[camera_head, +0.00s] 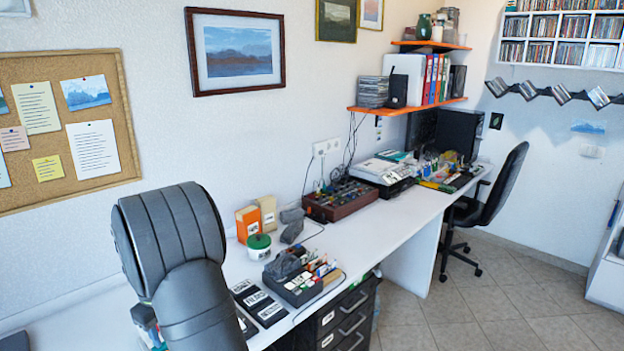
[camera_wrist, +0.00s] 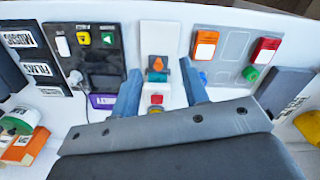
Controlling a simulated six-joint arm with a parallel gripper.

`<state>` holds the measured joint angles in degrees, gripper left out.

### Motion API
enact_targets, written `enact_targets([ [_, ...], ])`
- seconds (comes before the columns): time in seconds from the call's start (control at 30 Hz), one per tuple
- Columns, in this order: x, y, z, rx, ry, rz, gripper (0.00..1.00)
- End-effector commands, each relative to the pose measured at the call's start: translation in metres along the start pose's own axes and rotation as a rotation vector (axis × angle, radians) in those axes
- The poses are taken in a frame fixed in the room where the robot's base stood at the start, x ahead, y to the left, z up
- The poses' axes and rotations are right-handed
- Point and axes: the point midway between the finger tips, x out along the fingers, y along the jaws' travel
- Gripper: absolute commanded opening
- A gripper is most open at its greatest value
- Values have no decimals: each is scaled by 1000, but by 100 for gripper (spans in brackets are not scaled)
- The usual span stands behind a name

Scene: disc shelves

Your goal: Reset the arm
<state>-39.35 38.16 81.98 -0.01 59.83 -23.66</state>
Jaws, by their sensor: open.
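My arm (camera_head: 185,260) rises at the left front of the head view, over the white desk (camera_head: 405,215). In that view my gripper is mostly hidden behind the arm. In the wrist view my gripper (camera_wrist: 162,80) is open, with two blue-grey fingers apart. Between and beyond the fingers is a white strip with an orange knob (camera_wrist: 158,63) on a teal base. A red button (camera_wrist: 157,99) sits nearer on that line. Nothing is clearly held between the fingers.
In the wrist view, a dark panel (camera_wrist: 106,58) with coloured buttons and a plugged cable is left of the fingers. A grey panel (camera_wrist: 232,50) with orange and red switches is right. The head view shows an organiser (camera_head: 300,280), a corkboard (camera_head: 100,120) and a chair (camera_head: 500,190).

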Motion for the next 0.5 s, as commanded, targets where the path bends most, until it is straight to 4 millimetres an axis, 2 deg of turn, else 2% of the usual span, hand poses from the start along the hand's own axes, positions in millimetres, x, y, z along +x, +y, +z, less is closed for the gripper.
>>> enact_targets([
  [0.17, -37, 0, 0, 0, 3, 1, 41],
  [0.5, 0, 52, 33, 165, 22, 7, 41],
])
